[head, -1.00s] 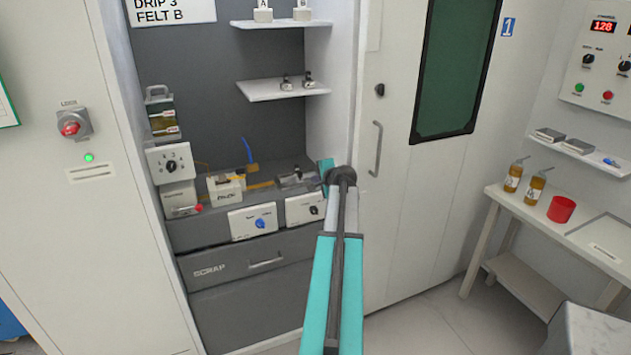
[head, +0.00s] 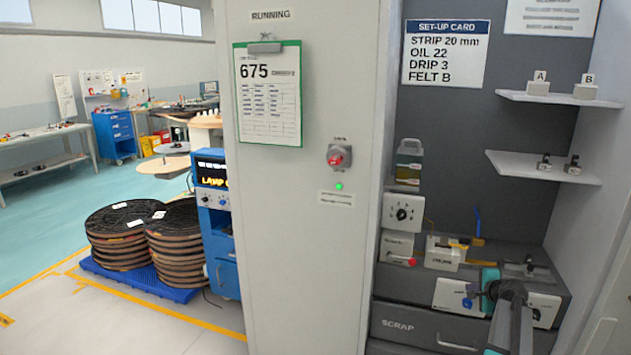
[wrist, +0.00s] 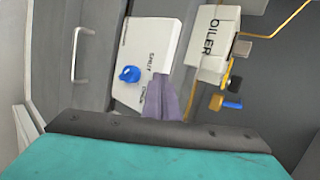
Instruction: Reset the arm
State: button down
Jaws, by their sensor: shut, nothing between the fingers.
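My arm (head: 515,312) reaches up from the bottom right of the head view, in front of the grey bench with its white control boxes. My gripper (wrist: 165,95) shows in the wrist view as purple-grey fingers, shut and empty. They overlap the edge of a white panel (wrist: 140,55) with a blue knob (wrist: 130,74); I cannot tell whether they touch it. The white OILER box (wrist: 212,42) is right of the fingers.
A SCRAP drawer (head: 420,332) is under the bench. Shelves with felt blocks A (head: 538,86) and B (head: 585,90) are above. A red switch (head: 338,157) and a clipboard (head: 270,95) are on the cabinet. Stacked reels (head: 125,235) stand left on a blue pallet. The floor ahead of them is clear.

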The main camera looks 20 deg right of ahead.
jog(key=w+a+f+n+g+y, duration=0.1)
jog(key=w+a+f+n+y, duration=0.15)
jog(key=a+f, duration=0.75)
jog(key=w+a+f+n+g+y, duration=0.1)
jog(key=w+a+f, duration=0.4)
jog(key=a, duration=0.9)
jog(key=s+a+f+n+g+y, duration=0.15)
jog(key=s+a+f, duration=0.25)
jog(key=a+f, duration=0.6)
jog(key=s+a+f+n+g+y, duration=0.15)
jog(key=s+a+f+n, duration=0.35)
jog(key=a, duration=0.8)
jog(key=s+a+f+n+g, duration=0.25)
jog(key=s+a+f, duration=0.25)
jog(key=s+a, duration=0.25)
jog(key=s+a+f+n+g, duration=0.25)
jog(key=s+a+f, duration=0.25)
jog(key=s+a, duration=0.3)
jog(key=s+d+n+g+h, duration=0.2)
jog(key=s+n+g, duration=0.4)
jog(key=s, duration=1.3)
jog(key=shift+s+d+r+n+h, duration=0.35)
jog(key=shift+s+n+h, duration=0.1)
jog(key=shift+n, duration=0.45)
